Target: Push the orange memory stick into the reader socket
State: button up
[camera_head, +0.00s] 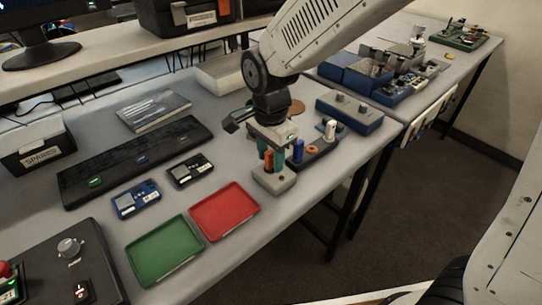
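The orange memory stick (268,160) is upright, between the teal fingers of my gripper (271,157), which look closed on it. The reader (275,180) is a small light grey block with a red dot on its front, near the front edge of the table. The stick's lower end is at the top of the reader. The socket is hidden, and I cannot tell how deep the stick sits in it. My gripper points down from above, and its body covers part of the area behind the reader.
Right behind the reader is a dark holder (325,153) with a blue stick (299,150), an orange ring (313,149) and a white cylinder (330,129). A red tray (225,211) and a green tray (164,251) lie to the left. A blue box (349,114) stands further back.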

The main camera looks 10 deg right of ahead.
notch_tip(320, 180, up, 7)
jog(key=shift+r, duration=0.1)
dwell(0.6)
jog(key=shift+s+d+n, duration=0.15)
jog(key=shift+s+n, duration=0.1)
jog(key=shift+n, duration=0.75)
jog(key=s+d+r+n, duration=0.2)
jog(key=s+d+n, duration=0.2)
jog(key=s+d, duration=0.5)
jog(key=s+d+r+n+t, duration=0.1)
jog(key=s+d+r+n, duration=0.2)
jog(key=s+d, duration=0.7)
jog(key=shift+d+r+n, duration=0.15)
jog(key=shift+d+n, duration=0.6)
jog(key=shift+n, duration=0.35)
